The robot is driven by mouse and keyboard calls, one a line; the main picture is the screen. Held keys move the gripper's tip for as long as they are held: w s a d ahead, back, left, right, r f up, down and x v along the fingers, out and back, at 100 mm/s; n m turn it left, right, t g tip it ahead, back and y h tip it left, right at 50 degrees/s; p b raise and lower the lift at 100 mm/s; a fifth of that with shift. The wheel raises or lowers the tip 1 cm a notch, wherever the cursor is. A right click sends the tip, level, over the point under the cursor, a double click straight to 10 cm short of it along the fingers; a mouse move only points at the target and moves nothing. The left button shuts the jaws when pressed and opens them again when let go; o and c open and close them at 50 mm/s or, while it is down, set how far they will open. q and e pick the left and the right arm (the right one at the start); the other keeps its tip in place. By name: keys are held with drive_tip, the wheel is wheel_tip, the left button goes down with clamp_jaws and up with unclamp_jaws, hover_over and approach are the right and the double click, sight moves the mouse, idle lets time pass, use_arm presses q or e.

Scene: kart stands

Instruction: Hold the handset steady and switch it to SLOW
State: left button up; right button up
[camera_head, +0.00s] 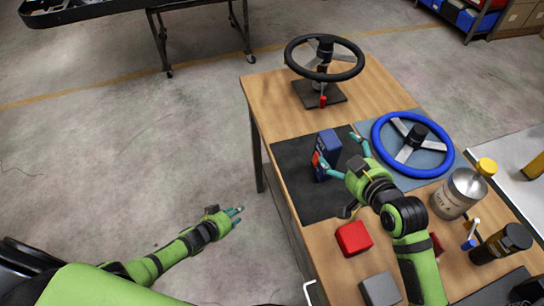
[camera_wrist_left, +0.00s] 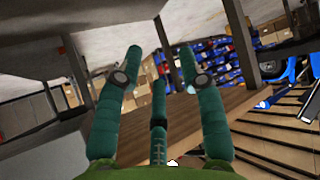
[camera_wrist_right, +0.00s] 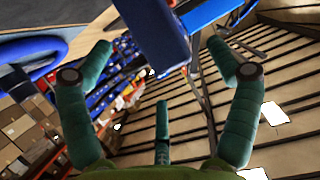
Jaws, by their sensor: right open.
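The handset (camera_head: 328,152) is a blue box standing upright on a dark mat (camera_head: 298,182), with a red part low on its left side. My right gripper (camera_head: 338,153) is open, its teal fingers spread on either side of the handset. In the right wrist view the handset (camera_wrist_right: 152,35) shows between the fingertips, with a visible gap on each side. Its switch position cannot be read. My left gripper (camera_head: 237,216) is empty off the table's left side, over the floor. Its fingers (camera_wrist_left: 161,58) are apart in the left wrist view.
A black steering wheel (camera_head: 290,55) stands on the far table end. A blue wheel (camera_head: 377,135) lies right of the mat. A red block (camera_head: 354,238), a grey block (camera_head: 380,289), a metal can (camera_head: 458,195) and a black jar (camera_head: 500,244) crowd the near side.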

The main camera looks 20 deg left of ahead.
sight(331, 144)
drive_tip(key=shift+w+d, duration=0.1)
use_arm(q)
drive_tip(key=w+d+r+h, duration=0.1)
drive_tip(key=w+r+h, duration=0.1)
drive_tip(key=r, duration=0.3)
drive_tip(key=w+d+r+m+t+h, duration=0.1)
drive_tip(key=w+d+r+h, duration=0.1)
drive_tip(key=w+r, duration=0.3)
drive_tip(key=w+d+r+m+h, duration=0.1)
drive_tip(key=w+d+r+h, duration=0.1)
drive_tip(key=w+r, duration=0.2)
wheel_tip(331, 144, up, 3)
drive_tip(key=shift+r, duration=0.15)
use_arm(e)
drive_tip(key=shift+w+a+f, duration=0.15)
drive_tip(key=shift+w+a, duration=0.15)
drive_tip(key=shift+w, duration=0.05)
use_arm(q)
drive_tip(key=s+d+r+m+g+h, duration=0.3)
drive_tip(key=s+d+r+g+h, duration=0.1)
drive_tip(key=r, duration=0.6)
drive_tip(key=shift+s+d+g+h, duration=0.2)
drive_tip(key=shift+d+g+h, duration=0.4)
drive_tip(key=shift+d+g, duration=0.45)
use_arm(e)
drive_tip(key=shift+x, duration=3.05)
use_arm(q)
drive_tip(key=shift+d+r+t, duration=0.1)
drive_tip(key=shift+d+t, duration=0.05)
drive_tip(key=shift+t, duration=0.2)
